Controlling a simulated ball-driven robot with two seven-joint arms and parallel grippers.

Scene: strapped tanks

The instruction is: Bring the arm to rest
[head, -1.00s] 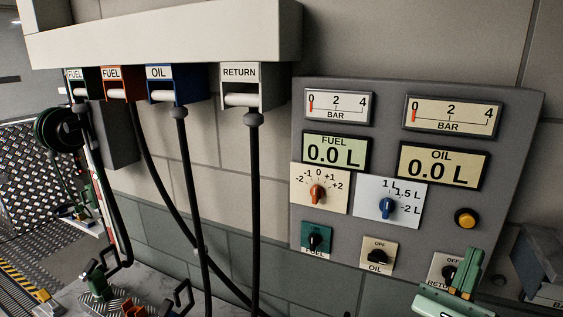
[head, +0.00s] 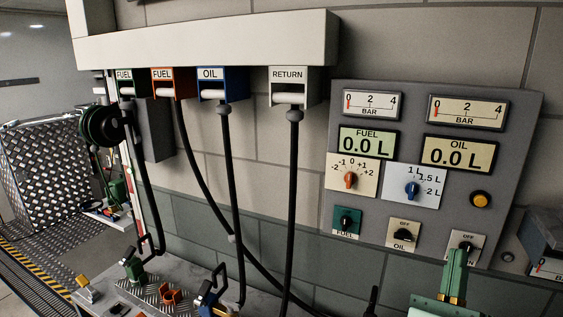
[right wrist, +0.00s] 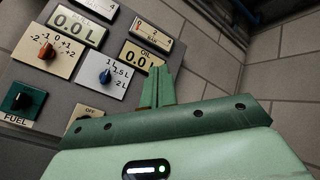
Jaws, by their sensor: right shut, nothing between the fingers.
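My right gripper (head: 454,276) is green and shows at the bottom right of the head view, in front of the lower right part of the grey control panel (head: 385,285). Its fingers are together with nothing between them. In the right wrist view the shut fingers (right wrist: 157,88) point up across the panel, in front of the lower edge of the OIL display (right wrist: 143,57). The fingers partly hide the right-hand OFF knob (head: 466,246) in the head view. I cannot tell whether they touch the panel. My left gripper is not in view.
FUEL, orange FUEL, OIL and RETURN hose holders (head: 294,87) hang under a white beam (head: 205,38). Black hoses (head: 293,190) hang down to a bench (head: 75,297) with nozzles (head: 134,265). A grey box (head: 541,235) juts out right of the panel.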

